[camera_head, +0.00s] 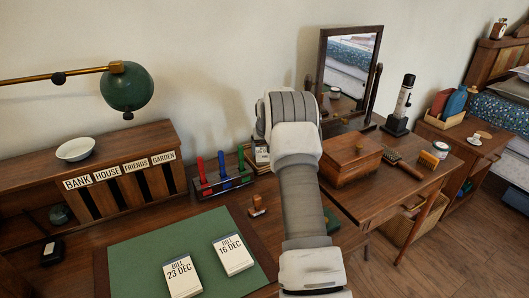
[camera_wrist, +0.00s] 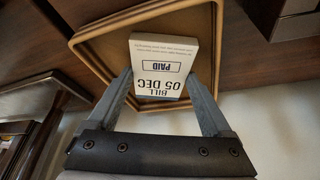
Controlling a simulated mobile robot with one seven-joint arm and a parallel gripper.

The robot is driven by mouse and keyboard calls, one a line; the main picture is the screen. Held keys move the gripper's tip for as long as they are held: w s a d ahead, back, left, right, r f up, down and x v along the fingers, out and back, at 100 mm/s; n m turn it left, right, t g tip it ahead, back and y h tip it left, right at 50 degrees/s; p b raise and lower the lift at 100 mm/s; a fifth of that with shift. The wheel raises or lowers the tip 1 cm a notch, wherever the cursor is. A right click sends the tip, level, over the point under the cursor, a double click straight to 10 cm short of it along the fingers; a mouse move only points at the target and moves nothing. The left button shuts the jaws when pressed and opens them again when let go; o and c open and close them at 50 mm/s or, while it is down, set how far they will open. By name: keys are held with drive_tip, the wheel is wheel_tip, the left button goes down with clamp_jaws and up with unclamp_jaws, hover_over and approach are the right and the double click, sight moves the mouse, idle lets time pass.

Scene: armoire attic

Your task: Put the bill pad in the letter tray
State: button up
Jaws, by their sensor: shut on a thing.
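My gripper (camera_wrist: 160,88) is shut on a white bill pad (camera_wrist: 161,62) marked "BILL 05 DEC PAID", with one finger along each side. The pad is within the outline of a tan-rimmed tray (camera_wrist: 88,45) in the wrist view. I cannot tell whether the pad rests on the tray's floor or hangs above it. Two other bill pads, "23 DEC" (camera_head: 182,277) and "16 DEC" (camera_head: 233,255), lie on the green desk mat (camera_head: 135,250).
A pen stand (camera_head: 222,184) and a small stamp (camera_head: 257,206) are left of my arm. A pigeonhole rack (camera_head: 150,187) and green lamp (camera_head: 128,87) stand further left. A mirror (camera_head: 345,65) and wooden box (camera_head: 350,160) are right of it.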

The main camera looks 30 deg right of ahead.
drive_tip(key=shift+f, duration=0.15)
drive_tip(key=o, duration=1.3)
drive_tip(key=shift+r, duration=0.4)
drive_tip(key=p+v, duration=0.2)
drive_tip(key=v, duration=0.9)
drive_tip(key=s+a+r+n, duration=0.3)
drive_tip(key=s+a+r, duration=1.2)
drive_tip(key=a+r, duration=0.3)
drive_tip(key=s+a+f+n+t+y, duration=0.15)
drive_tip(key=s+a, duration=0.45)
drive_tip(key=s, duration=0.6)
drive_tip(key=s+a+f+n, duration=0.15)
drive_tip(key=s+a, duration=0.45)
drive_tip(key=s, duration=0.6)
drive_tip(key=shift+m+y, duration=0.25)
drive_tip(key=shift+m, duration=0.15)
drive_tip(key=r+p, duration=0.4)
drive_tip(key=w+r+p, duration=0.1)
drive_tip(key=r+p, duration=0.7)
drive_tip(key=p, duration=0.1)
drive_tip(key=shift+w, duration=0.2)
